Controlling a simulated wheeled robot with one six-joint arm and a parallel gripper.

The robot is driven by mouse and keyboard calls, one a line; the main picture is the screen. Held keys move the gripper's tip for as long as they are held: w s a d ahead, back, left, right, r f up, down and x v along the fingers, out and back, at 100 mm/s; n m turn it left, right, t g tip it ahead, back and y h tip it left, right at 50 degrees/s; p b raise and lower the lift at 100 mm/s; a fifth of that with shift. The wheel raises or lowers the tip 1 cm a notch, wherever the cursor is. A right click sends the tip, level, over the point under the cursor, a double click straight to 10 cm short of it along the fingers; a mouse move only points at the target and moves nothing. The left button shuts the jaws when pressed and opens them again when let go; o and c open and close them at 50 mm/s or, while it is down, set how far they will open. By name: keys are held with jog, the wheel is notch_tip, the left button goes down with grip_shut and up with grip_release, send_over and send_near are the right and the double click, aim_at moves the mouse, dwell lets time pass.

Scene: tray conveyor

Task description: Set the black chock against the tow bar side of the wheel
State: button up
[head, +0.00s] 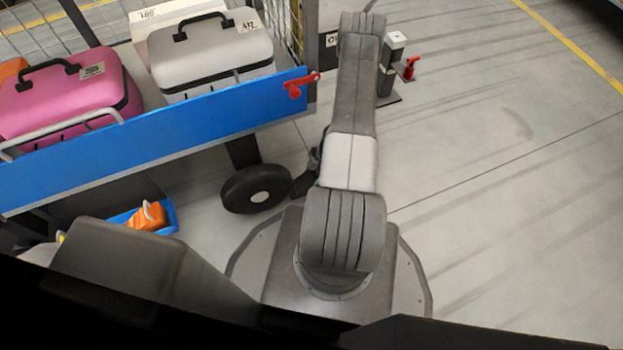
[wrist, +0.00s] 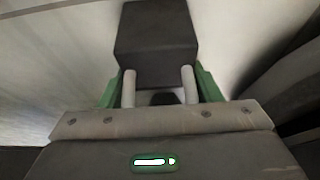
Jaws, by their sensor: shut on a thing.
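The black chock (wrist: 157,40) is between the two light fingers of my gripper (wrist: 158,85) in the wrist view, and the gripper is shut on it. In the head view a dark block, seemingly the chock (head: 303,183), shows just right of the black wheel (head: 240,190) of the cart. It is close to the tyre; I cannot tell if they touch. My arm hides most of the gripper there. In the wrist view the dark curved tyre (wrist: 285,85) is at the right, near the gripper. I cannot make out the tow bar with certainty.
The blue-sided cart (head: 200,130) carries a pink case (head: 65,100) and a white case (head: 210,55). A blue bin (head: 172,218) with an orange thing (head: 148,216) is on the floor at lower left. A small post with a red part (head: 410,68) stands beyond my arm. The right floor is clear.

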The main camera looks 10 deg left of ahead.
jog(key=shift+s+a, duration=0.25)
jog(key=shift+a, duration=0.1)
jog(key=shift+f+b, duration=0.5)
jog(key=shift+f, duration=0.1)
jog(key=shift+f, duration=0.2)
jog(key=o, duration=1.4)
jog(key=shift+r, duration=0.1)
